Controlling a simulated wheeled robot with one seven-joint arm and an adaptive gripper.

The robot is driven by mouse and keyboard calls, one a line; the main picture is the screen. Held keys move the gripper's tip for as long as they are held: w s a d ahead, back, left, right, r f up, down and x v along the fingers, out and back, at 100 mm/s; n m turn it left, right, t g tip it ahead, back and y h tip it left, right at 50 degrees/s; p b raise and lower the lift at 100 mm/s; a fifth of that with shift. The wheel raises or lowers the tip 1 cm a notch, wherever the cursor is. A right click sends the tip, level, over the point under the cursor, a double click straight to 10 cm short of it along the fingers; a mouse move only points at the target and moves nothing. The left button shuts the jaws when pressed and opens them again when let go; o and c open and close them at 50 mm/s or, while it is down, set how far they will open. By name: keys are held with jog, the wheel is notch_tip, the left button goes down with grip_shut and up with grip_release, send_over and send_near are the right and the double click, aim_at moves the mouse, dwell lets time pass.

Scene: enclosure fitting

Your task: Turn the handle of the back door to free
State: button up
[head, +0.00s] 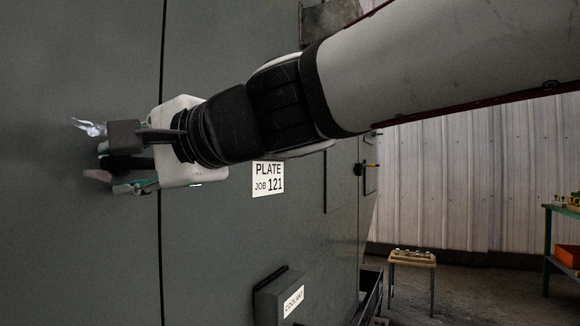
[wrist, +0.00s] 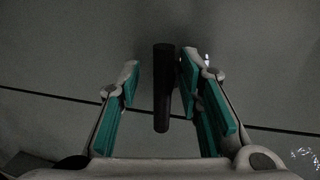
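The dark grey door panel (head: 80,240) fills the left of the head view, with a vertical seam beside my gripper. The handle (wrist: 162,88) is a dark bar, seen in the wrist view between my two fingers. A gap shows on both sides of it, narrower on the right. My gripper (wrist: 158,78) is open around the handle, its teal pads apart. In the head view my gripper (head: 95,152) is at the panel, left of the seam, and its body and fingers mostly hide the handle. I cannot tell how the handle's base is set.
A "PLATE JOB 121" sign (head: 268,178) and a coolant box (head: 280,296) are on the enclosure right of my gripper. A small stand with parts (head: 412,258) and a green shelf with an orange bin (head: 567,256) stand farther right. Floor between them is clear.

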jog(key=v, duration=1.1)
jog(key=shift+s+d, duration=0.2)
jog(key=shift+d, duration=0.15)
jog(key=s+d+f+n+g+h, duration=0.15)
jog(key=d+f+h, duration=0.25)
jog(key=d+f, duration=0.45)
jog(key=s+d+f+n+h, duration=0.1)
jog(key=s+d+f+h, duration=0.3)
jog(key=f, duration=0.7)
jog(key=s+d+f+n+g+h, duration=0.1)
jog(key=s+d+f+g+h, duration=0.15)
jog(key=s+d+f, duration=0.45)
jog(key=s+d+f+n+g+h, duration=0.1)
jog(key=s+d+f+h, duration=0.25)
jog(key=d+f, duration=0.75)
notch_tip(320, 180, up, 21)
jog(key=d+t+p, duration=0.1)
jog(key=t+p, duration=0.2)
jog(key=p, duration=1.4)
jog(key=shift+w+h, duration=0.3)
jog(key=shift+w, duration=0.1)
